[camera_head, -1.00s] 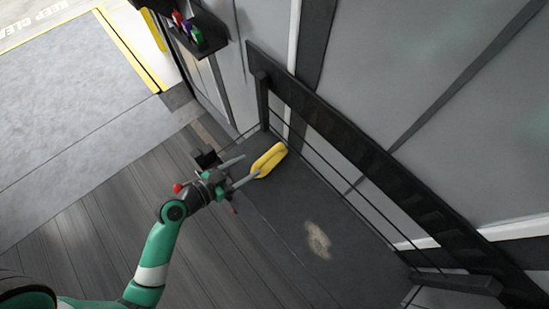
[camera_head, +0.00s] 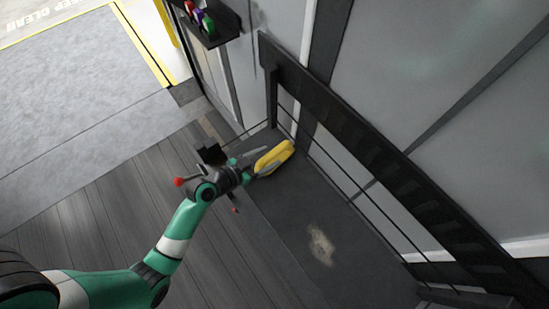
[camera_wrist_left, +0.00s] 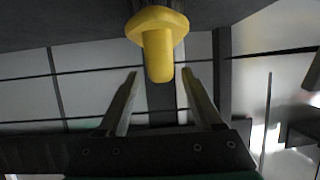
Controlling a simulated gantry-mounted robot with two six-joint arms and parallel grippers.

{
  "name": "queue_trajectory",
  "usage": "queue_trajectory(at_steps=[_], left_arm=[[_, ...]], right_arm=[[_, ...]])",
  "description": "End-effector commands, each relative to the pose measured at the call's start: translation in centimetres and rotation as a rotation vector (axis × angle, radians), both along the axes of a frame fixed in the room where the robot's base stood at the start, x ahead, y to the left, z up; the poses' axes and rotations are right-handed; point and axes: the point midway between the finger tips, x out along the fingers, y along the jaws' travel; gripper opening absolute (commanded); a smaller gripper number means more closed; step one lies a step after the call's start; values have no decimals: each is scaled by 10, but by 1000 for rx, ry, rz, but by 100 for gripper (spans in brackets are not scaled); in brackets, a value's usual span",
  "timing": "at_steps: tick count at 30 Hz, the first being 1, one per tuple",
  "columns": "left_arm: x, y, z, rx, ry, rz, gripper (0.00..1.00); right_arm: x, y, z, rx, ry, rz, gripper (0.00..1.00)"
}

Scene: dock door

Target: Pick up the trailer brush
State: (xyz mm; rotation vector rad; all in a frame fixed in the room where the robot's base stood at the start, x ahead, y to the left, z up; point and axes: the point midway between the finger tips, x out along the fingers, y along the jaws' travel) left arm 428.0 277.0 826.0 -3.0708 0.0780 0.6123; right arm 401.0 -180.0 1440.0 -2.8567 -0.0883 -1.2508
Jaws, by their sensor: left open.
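The trailer brush (camera_head: 275,155) is yellow and lies on the dark platform, close to the railing corner. In the left wrist view the yellow brush (camera_wrist_left: 158,42) shows as a wide head with a narrower part pointing down between the fingers. My left gripper (camera_head: 264,161) is open, its two fingers on either side of the brush's near end in the head view. In the left wrist view the left gripper's fingertips (camera_wrist_left: 160,72) stand apart with the brush between and beyond them. I cannot tell whether they touch it. My right gripper does not show.
A dark railing (camera_head: 375,155) with thin bars runs along the right of the platform (camera_head: 283,215), before grey wall panels. A pale patch (camera_head: 320,245) marks the platform. A black shelf (camera_head: 212,32) with small coloured items hangs at the top. Grey planks (camera_head: 110,215) lie clear on the left.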

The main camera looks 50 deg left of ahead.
Motion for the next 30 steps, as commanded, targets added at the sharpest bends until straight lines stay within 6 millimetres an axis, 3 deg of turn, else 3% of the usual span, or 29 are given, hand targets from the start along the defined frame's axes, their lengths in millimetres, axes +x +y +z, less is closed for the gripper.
queue_trajectory(at_steps=[6,13,24,30], left_arm=[[29,0,-13,1,0,-1,67],[30,0,-13,0,0,0,66],[29,0,-13,0,0,0,0],[29,1,-12,0,-1,1,0]], right_arm=[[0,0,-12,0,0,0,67],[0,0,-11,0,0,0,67],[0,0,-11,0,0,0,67],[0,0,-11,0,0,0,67]])
